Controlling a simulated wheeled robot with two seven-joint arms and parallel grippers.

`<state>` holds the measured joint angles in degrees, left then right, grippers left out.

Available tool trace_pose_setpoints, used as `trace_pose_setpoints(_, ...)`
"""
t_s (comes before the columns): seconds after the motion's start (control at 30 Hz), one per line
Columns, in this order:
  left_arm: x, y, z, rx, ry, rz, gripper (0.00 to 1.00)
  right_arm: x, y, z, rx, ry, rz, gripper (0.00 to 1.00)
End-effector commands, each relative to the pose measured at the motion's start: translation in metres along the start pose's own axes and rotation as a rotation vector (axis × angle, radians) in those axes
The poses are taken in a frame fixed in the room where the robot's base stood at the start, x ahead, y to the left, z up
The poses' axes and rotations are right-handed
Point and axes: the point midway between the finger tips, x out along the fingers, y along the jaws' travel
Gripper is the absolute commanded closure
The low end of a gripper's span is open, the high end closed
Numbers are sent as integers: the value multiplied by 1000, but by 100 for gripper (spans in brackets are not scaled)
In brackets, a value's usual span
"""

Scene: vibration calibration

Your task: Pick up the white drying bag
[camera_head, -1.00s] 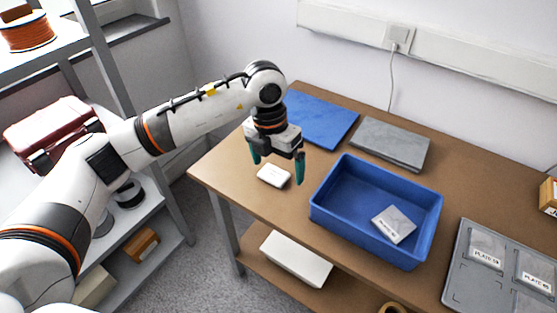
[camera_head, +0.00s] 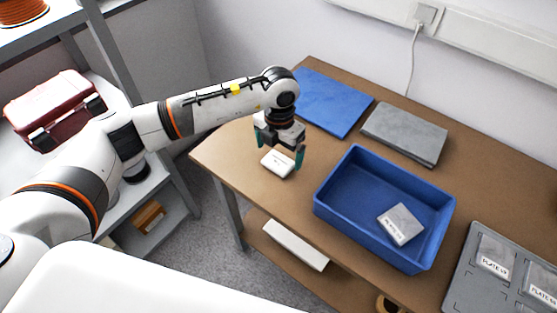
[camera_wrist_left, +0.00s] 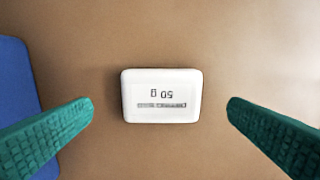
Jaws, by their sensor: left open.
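The white drying bag (camera_head: 278,163) is a small rounded white packet lying flat on the brown table. In the left wrist view the bag (camera_wrist_left: 161,96) lies between the two green fingers, with dark print on its top and clear space on both sides. My left gripper (camera_head: 280,151) is open and points down over the bag, its fingers to either side of it. It also shows in the left wrist view (camera_wrist_left: 160,115), empty, touching nothing that I can see. My right gripper is not in view.
A blue bin (camera_head: 330,207) holding a labelled grey plate (camera_head: 401,224) stands right of the bag. A blue mat (camera_head: 330,100) and a grey slab (camera_head: 405,133) lie behind. A grey tray (camera_head: 462,283) with labelled plates is at the right. The table's left edge is near.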

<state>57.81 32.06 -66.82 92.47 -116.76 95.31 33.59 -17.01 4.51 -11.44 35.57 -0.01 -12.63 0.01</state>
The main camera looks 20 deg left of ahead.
Motion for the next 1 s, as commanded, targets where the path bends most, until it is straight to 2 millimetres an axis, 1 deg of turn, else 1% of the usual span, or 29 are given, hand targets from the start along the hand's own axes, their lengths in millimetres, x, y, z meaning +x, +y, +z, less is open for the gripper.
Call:
trace_pose_setpoints(0.03, 7, -1, 2, -2, -6, 1, 2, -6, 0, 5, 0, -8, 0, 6)
trace_pose_setpoints(0.07, 11, -1, 2, -2, -5, 1, 2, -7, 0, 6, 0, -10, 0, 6)
trace_pose_setpoints(0.1, 18, -1, 2, -1, -4, 1, 2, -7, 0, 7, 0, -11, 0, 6)
trace_pose_setpoints(0.2, 28, -1, 1, 0, -2, 1, 2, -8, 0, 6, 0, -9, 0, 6)
trace_pose_setpoints(0.3, 32, -1, 1, 0, -1, 0, 2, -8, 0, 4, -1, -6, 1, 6)
trace_pose_setpoints(0.47, 33, -1, 1, 0, 0, 0, 2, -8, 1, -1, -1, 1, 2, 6)
trace_pose_setpoints(0.5, 33, -1, 1, 0, 0, 0, 3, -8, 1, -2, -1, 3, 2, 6)
trace_pose_setpoints(0.57, 33, -1, 1, 0, 0, 0, 13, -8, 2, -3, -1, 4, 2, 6)
trace_pose_setpoints(0.7, 32, -1, 1, 0, 0, 0, 36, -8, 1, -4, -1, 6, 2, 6)
trace_pose_setpoints(0.8, 32, -1, 1, 0, 0, 0, 50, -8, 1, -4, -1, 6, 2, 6)
trace_pose_setpoints(1.0, 32, -1, 1, 0, 0, 0, 50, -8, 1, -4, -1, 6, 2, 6)
